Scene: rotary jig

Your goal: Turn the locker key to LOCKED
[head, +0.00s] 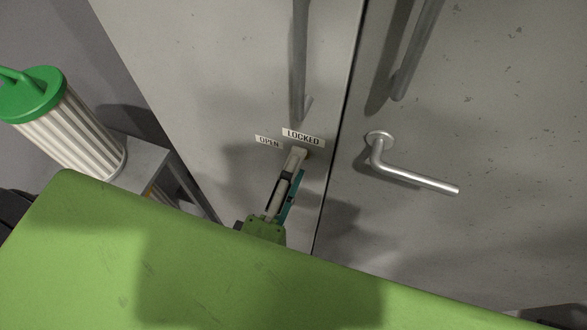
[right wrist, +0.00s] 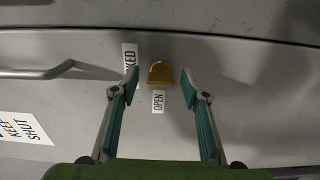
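The locker key (right wrist: 159,73) is a small brass piece on the grey locker door. In the right wrist view it stands between the fingertips of my right gripper (right wrist: 159,84), with a gap on each side. The gripper is open and not touching it. An OPEN label (right wrist: 158,101) sits just below the key, and the LOCKED label (right wrist: 130,57) is to its left, partly behind a fingertip. In the head view my right gripper (head: 295,158) reaches up to the door below the LOCKED label (head: 303,137) and OPEN label (head: 268,142), hiding most of the key. My left gripper is out of view.
A silver lever handle (head: 415,178) sticks out on the right door. Long vertical pull bars (head: 300,60) are above. A striped bin with a green lid (head: 65,125) stands on a grey stand at the left. A KEEP SHUT sign (right wrist: 22,128) shows in the wrist view.

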